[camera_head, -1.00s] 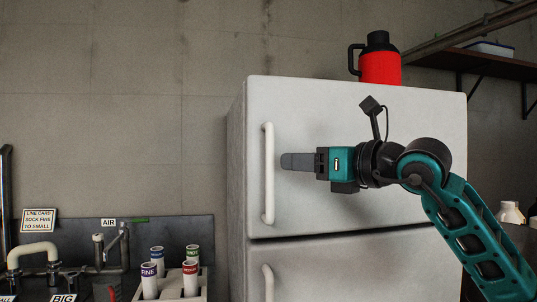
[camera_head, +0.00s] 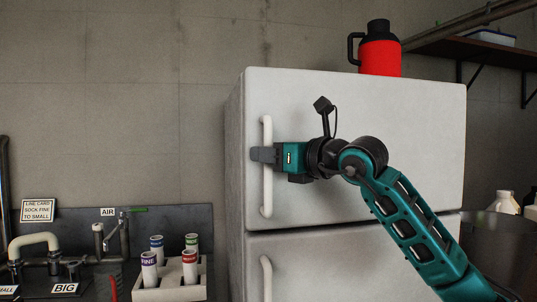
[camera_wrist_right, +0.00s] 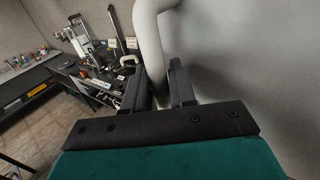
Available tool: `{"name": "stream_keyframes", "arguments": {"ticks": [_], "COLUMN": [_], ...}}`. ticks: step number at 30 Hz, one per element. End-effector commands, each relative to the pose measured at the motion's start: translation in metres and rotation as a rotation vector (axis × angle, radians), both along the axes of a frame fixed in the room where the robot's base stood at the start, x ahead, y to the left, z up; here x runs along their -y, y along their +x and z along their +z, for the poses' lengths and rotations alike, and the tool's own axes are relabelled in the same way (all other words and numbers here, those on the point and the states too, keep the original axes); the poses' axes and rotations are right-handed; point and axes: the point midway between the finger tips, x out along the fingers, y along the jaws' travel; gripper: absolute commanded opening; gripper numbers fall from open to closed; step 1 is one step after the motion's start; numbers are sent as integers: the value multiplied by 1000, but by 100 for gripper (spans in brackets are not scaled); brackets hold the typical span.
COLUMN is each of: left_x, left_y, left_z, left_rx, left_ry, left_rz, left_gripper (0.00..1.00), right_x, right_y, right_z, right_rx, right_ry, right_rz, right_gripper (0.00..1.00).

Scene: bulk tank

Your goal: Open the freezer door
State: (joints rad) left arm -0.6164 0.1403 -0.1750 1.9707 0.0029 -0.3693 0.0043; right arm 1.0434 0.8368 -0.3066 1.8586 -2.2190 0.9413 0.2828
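The white freezer door (camera_head: 375,125) is the upper door of the refrigerator and looks closed. Its long vertical white handle (camera_head: 267,195) is near the door's left edge. My right gripper (camera_head: 263,155) is at the handle's middle, coming from the right. In the right wrist view the handle (camera_wrist_right: 150,35) passes between the two dark fingers (camera_wrist_right: 162,90), which sit close on either side of it, one of them on the door side. The gripper looks shut on the handle. My left gripper is not in view.
The lower refrigerator door (camera_head: 350,262) has its own handle (camera_head: 266,280). A red and black jug (camera_head: 380,55) stands on top. A rack of labelled tubes (camera_head: 172,285) and a sink area with pipes (camera_head: 35,245) are at left. A shelf (camera_head: 480,52) is at upper right.

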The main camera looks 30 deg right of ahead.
Motion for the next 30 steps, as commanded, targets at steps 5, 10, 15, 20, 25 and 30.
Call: {"name": "stream_keyframes", "arguments": {"ticks": [5,10,15,20,25,30], "left_x": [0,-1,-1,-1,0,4], "left_y": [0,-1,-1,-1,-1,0], "left_z": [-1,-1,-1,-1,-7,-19], "left_rx": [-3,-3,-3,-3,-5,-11], "left_ry": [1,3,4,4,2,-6], "left_rz": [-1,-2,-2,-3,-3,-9], "left_gripper": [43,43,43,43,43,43], "right_x": [0,0,0,0,-1,-5], "right_y": [0,0,0,-1,-12,-41], "right_z": [0,0,0,0,-2,-5], "right_rx": [0,-1,-1,-1,1,1], "right_ry": [0,0,0,0,-2,-4], "right_rz": [0,0,0,1,20,78], "right_gripper": [8,0,0,0,0,0]}}
